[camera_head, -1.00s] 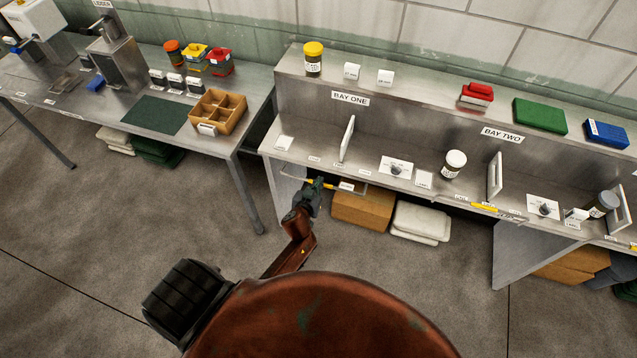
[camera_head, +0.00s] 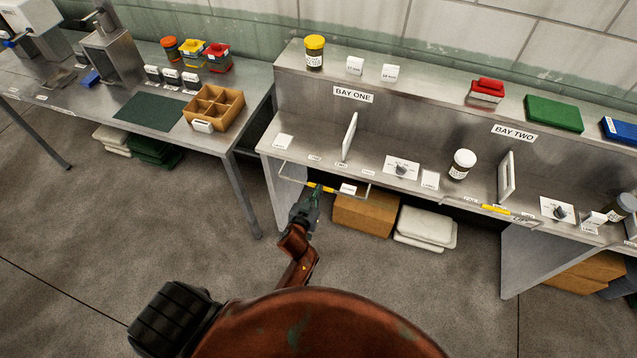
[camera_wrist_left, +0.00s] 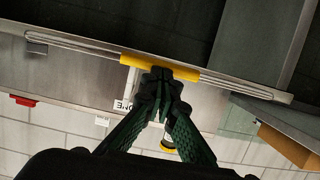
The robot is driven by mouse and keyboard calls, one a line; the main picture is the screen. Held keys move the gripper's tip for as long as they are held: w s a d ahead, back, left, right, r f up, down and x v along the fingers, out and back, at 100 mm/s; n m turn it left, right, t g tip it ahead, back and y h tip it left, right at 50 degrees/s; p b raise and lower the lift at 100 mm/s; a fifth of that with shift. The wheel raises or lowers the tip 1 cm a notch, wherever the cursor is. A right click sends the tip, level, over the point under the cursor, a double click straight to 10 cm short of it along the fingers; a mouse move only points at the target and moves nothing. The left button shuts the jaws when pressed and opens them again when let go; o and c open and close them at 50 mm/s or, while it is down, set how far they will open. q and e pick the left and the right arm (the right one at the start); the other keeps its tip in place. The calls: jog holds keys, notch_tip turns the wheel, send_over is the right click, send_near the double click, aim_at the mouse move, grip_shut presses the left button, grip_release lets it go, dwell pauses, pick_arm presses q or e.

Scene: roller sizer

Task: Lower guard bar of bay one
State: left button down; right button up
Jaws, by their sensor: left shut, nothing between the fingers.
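The guard bar of bay one is a thin metal rod (camera_head: 350,194) with a yellow sleeve (camera_head: 321,188), at the front edge of the bench below the BAY ONE sign (camera_head: 353,94). In the head view it stands out a little from the bench edge. My left gripper (camera_head: 314,191) is shut and empty at the yellow sleeve. In the left wrist view the closed fingertips (camera_wrist_left: 162,76) overlap the middle of the sleeve (camera_wrist_left: 138,61); I cannot tell whether they touch it. My right gripper is not in view.
Bay two's bar with its yellow sleeve (camera_head: 495,209) lies along the bench edge at right. A cardboard box (camera_head: 362,216) and white sacks (camera_head: 425,228) sit under the bench. A side table (camera_head: 240,135) stands at left. The floor before the bench is clear.

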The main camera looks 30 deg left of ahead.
pick_arm(q)
jog(key=v, duration=1.2)
jog(key=s+d+f+m+g+h, duration=0.15)
jog(key=s+f, duration=0.35)
jog(key=f, duration=0.6)
jog(key=s+f+g, duration=0.3)
jog(key=s+f, duration=0.1)
jog(key=f, duration=0.7)
jog(key=s+d+f+m+g+h, duration=0.15)
jog(key=s+f, duration=0.35)
jog(key=f, duration=0.7)
jog(key=s+a+f+g, duration=0.2)
jog(key=s+f, duration=0.4)
jog(key=s, duration=0.4)
jog(key=s+a+f+g, duration=0.2)
jog(key=s+f, duration=0.3)
jog(key=s, duration=0.6)
jog(key=s+a+f+g, duration=0.2)
jog(key=s+f, duration=0.4)
jog(key=s, duration=0.4)
jog(key=shift+s+a+f+g+y, duration=0.3)
jog(key=shift+s+f+g+y, duration=0.1)
jog(key=shift+g, duration=0.5)
